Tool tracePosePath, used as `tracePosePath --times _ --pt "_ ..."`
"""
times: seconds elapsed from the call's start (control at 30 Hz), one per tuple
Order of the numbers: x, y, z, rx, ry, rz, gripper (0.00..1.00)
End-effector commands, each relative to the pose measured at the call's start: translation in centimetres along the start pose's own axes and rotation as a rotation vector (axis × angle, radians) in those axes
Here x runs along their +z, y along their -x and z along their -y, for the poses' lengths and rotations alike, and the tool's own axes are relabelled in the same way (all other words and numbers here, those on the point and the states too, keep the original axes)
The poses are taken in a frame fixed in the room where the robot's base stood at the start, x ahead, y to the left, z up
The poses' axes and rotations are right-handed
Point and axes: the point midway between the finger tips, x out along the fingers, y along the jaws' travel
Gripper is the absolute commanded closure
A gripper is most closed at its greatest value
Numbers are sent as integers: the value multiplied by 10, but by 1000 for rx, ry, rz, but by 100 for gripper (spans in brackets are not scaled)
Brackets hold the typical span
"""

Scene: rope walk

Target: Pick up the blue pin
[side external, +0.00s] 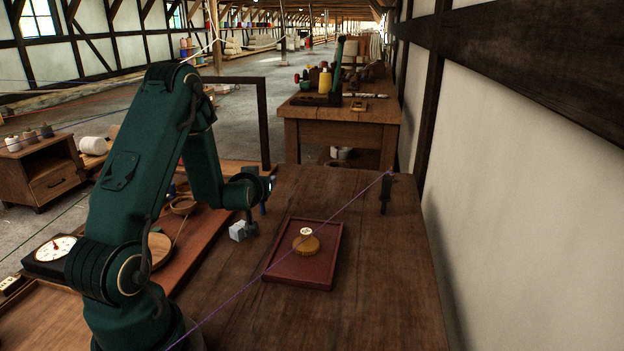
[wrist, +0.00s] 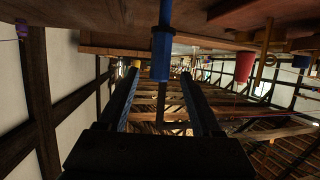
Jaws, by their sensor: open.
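The blue pin (wrist: 161,55) stands upright on the table, which shows at the top of the upside-down wrist view. In that view my gripper (wrist: 160,76) is open, with a finger on each side of the pin's free end; I cannot tell whether the pin is between the tips or just beyond them. In the side view my gripper (side external: 267,187) is at the far left of the wooden table, mostly hidden by my wrist. A small blue upright piece, likely the pin (side external: 262,209), shows just below it.
A grey cube (side external: 238,231) sits close by my wrist. A red tray (side external: 290,270) holds a round yellowish piece (side external: 306,242). A purple cord (side external: 325,222) stretches across to a dark post (side external: 385,194). A dark frame (side external: 265,120) rises behind. The table's right side is clear.

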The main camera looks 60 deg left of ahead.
Motion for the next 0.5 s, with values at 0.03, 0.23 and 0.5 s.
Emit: tracePosePath --times 0.03,0.23,0.5 --pt "9 -3 0 -1 -2 6 34" --pt "20 -9 0 -1 1 -2 34" --pt "20 -32 0 0 2 -4 34"
